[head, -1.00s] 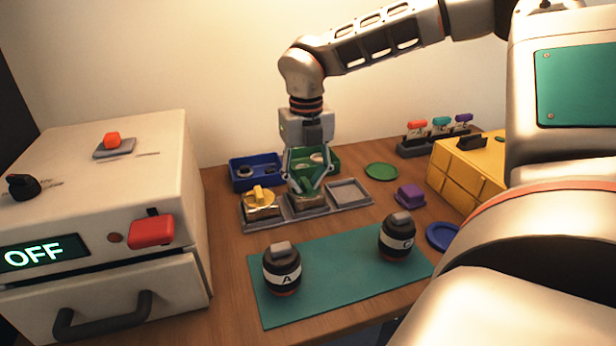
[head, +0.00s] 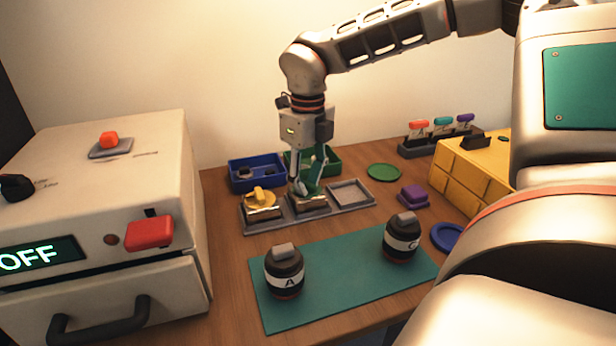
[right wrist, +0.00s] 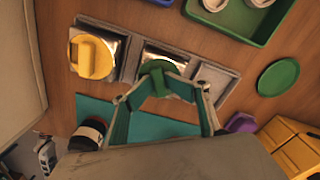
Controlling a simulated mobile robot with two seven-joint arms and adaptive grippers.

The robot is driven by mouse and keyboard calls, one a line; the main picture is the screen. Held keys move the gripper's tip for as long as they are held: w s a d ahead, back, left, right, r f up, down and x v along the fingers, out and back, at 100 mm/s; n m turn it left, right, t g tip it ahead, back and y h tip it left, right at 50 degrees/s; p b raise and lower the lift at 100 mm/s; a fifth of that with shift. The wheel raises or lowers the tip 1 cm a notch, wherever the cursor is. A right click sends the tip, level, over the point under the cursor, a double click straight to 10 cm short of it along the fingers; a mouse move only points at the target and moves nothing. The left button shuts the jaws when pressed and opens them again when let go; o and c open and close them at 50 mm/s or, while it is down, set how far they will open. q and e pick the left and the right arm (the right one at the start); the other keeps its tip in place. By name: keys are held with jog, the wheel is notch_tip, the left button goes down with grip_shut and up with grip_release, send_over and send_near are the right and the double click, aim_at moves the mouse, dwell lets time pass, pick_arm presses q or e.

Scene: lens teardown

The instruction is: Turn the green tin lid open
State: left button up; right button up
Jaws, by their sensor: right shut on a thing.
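The green tin lid (right wrist: 155,67) is on the middle tin (head: 313,204) of a grey three-place tray (head: 280,221). My right gripper (head: 309,189) points down over this tin and is shut on the lid's raised grip. In the right wrist view its fingers (right wrist: 166,84) meet at the lid and partly cover it. In the head view the fingers hide most of the lid, and I cannot tell how far it is turned. My left gripper is in neither view.
A tin with a yellow lid (head: 261,197) sits left in the tray; the right place (head: 350,192) is empty. Blue (head: 243,183) and green (head: 328,158) bins stand behind. Lenses A (head: 285,272) and C (head: 402,239) stand on the teal mat (head: 340,287). A white machine (head: 135,185) is left.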

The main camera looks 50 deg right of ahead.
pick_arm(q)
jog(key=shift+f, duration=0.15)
pick_arm(e)
jog(key=shift+s+f, duration=0.15)
jog(key=shift+f, duration=0.2)
